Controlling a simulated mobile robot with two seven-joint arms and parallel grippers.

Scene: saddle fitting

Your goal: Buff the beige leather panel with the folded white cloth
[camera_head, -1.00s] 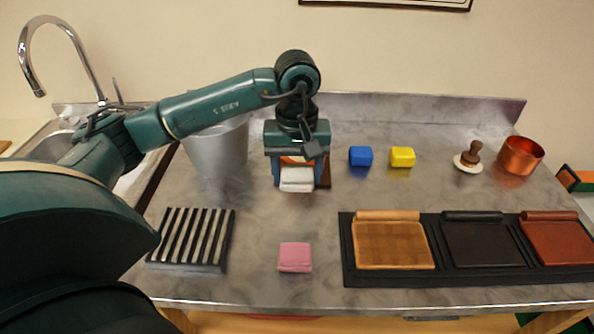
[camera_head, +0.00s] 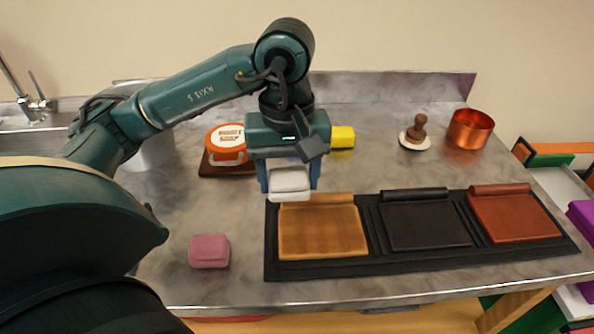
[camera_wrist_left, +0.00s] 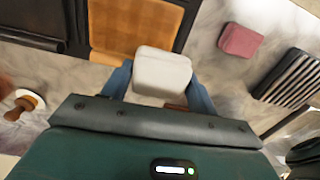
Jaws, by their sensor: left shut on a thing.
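The beige leather panel (camera_head: 322,232), tan with a faint checked pattern, lies at the left end of a black mat (camera_head: 274,268). My left gripper (camera_head: 289,190) is shut on the folded white cloth (camera_head: 290,178), just behind the panel's rolled back edge. The cloth also shows between the fingers in the left wrist view (camera_wrist_left: 162,72), close to the tan panel (camera_wrist_left: 140,22). I cannot tell exactly how high the cloth is above the surface. My right gripper is not in view.
A black panel (camera_head: 425,224) and a red-brown panel (camera_head: 514,216) share the mat. A pink block (camera_head: 209,251) stands to the left. An orange tin (camera_head: 226,148), a yellow block (camera_head: 342,137), a wooden-handled brush (camera_head: 417,131) and a copper pot (camera_head: 470,129) stand behind.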

